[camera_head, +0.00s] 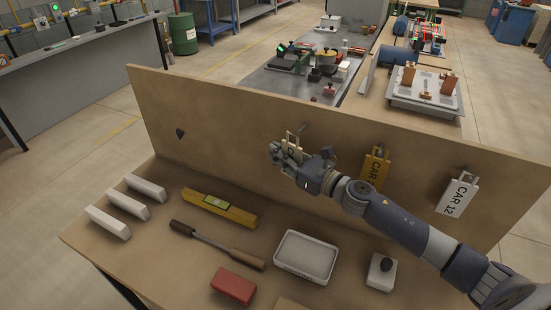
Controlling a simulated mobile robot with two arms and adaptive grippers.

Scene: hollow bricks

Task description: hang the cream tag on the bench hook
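A cream tag (292,141) with a loop at its top shows just behind my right gripper (279,153), at the upright back board of the bench. The gripper hides most of the tag, so I cannot tell whether the fingers are shut on it. A small hook (304,127) sticks out of the board close to the tag's loop; I cannot tell if the loop is on it. A dark hook (180,133) on the left of the board is bare. My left gripper is not in view.
A yellow tag (376,166) and a white "CAR 12" tag (457,194) hang to the right, beyond my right arm. The bench top holds white bars (108,222), a yellow level (219,207), a dark-ended tool (217,244), a white tray (304,257) and a red block (233,287).

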